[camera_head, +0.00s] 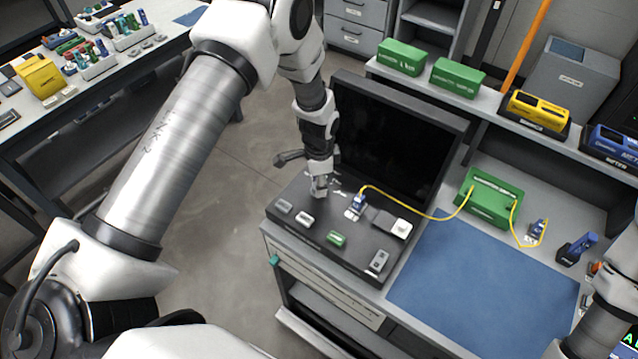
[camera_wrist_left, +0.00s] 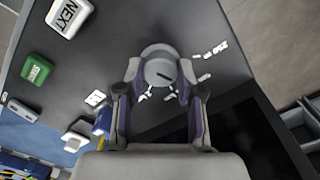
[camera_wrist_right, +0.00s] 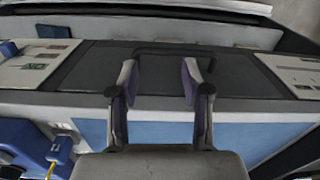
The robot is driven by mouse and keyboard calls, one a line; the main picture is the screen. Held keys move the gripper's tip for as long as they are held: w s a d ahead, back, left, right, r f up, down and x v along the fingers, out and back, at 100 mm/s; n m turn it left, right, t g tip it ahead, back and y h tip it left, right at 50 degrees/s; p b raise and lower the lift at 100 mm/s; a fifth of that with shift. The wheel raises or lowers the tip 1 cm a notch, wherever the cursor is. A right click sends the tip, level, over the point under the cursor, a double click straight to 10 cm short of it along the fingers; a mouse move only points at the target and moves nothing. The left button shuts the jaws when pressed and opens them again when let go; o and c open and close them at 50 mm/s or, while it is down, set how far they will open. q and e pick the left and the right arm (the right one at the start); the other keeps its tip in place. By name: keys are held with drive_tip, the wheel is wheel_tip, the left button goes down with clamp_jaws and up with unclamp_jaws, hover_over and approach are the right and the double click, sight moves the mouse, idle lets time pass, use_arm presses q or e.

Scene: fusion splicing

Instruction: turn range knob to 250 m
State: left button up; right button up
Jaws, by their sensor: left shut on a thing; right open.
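The range knob (camera_wrist_left: 163,72) is a round grey knob with a dark pointer line, on the dark panel of the instrument (camera_head: 300,245). My left gripper (camera_wrist_left: 161,78) is shut on the knob, one finger on each side. In the head view the left gripper (camera_head: 321,188) is at the panel's back left, and the knob is mostly hidden under it. My right gripper (camera_wrist_right: 160,75) is open and empty above a dark recessed surface with pale panels beside it.
Panel buttons include a white NEXT button (camera_wrist_left: 69,17) and a green one (camera_wrist_left: 36,69). A blue connector (camera_head: 357,203) with a yellow cable plugs in close to the left gripper. The black screen (camera_head: 395,140) stands behind. A blue mat (camera_head: 480,275) lies clear at right.

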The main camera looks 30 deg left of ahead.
use_arm(q)
drive_tip(key=n, duration=0.4)
drive_tip(key=shift+s+f+n+b, duration=0.2)
drive_tip(key=shift+f+n+b, duration=0.05)
drive_tip(key=shift+n+b, duration=0.1)
drive_tip(key=shift+n, duration=1.95)
drive_tip(key=o, duration=1.2)
drive_tip(key=shift+w+r, duration=0.1)
drive_tip(key=shift+c, duration=0.2)
drive_tip(key=shift+r, duration=0.1)
